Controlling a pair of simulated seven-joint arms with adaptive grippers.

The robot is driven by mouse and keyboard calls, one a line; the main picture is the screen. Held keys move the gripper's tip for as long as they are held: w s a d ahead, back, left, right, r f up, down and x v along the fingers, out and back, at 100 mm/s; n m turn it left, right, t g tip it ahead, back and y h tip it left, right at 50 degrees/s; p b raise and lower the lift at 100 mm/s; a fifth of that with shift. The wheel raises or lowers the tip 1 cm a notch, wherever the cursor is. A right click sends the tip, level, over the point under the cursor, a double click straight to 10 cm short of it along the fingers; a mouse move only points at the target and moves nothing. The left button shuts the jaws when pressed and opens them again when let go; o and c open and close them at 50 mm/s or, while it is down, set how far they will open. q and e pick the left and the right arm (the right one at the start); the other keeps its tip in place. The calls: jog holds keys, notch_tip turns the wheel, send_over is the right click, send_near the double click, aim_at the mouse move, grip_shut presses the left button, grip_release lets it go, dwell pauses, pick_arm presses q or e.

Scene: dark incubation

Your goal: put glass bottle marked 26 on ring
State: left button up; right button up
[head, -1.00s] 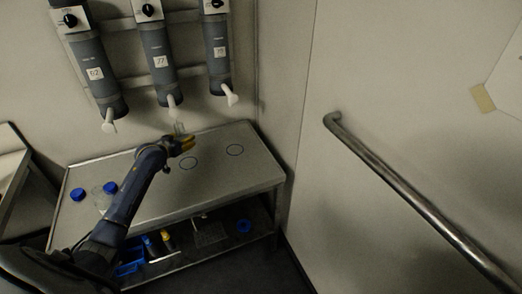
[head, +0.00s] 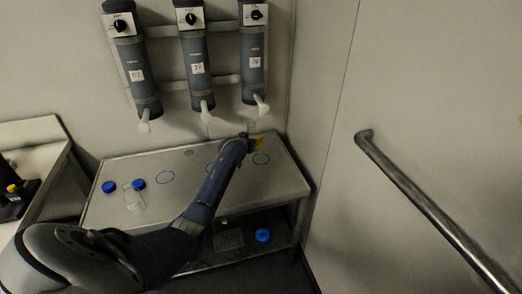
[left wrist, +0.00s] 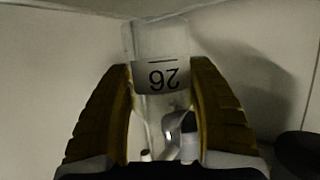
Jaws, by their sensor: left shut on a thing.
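The glass bottle marked 26 (left wrist: 162,75) is clear, and its label reads upside down in the left wrist view. My left gripper (left wrist: 162,100) is shut on it, one yellow finger on each side. In the head view my left gripper (head: 253,139) is over the back right of the metal table, and the bottle shows only faintly there. A dark ring (head: 261,159) lies on the tabletop just below the gripper. Another ring (head: 165,178) is further left, and one between them is partly hidden by my arm. My right gripper is not in view.
A clear glass bottle (head: 134,198) and blue caps (head: 109,187) stand at the table's (head: 100,215) left end. Grey dispensers (head: 197,65) with white spouts hang above its back edge. A wall rail (head: 420,205) is at right. The lower shelf holds a rack and a blue ring-shaped item.

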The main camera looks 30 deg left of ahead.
pick_arm(q)
jog(key=shift+w+d+f, duration=0.45)
jog(key=shift+w+f, duration=0.05)
jog(key=shift+f, duration=0.55)
jog(key=shift+w+d+f, duration=0.45)
jog(key=shift+w+f, duration=0.05)
jog(key=shift+f, duration=0.5)
jog(key=shift+w+d+f, duration=0.45)
jog(key=shift+w+f, duration=0.05)
jog(key=shift+f, duration=0.55)
jog(key=shift+w+d+f, duration=0.1)
jog(key=shift+f, duration=0.25)
jog(key=shift+f, duration=0.15)
jog(key=o, duration=1.4)
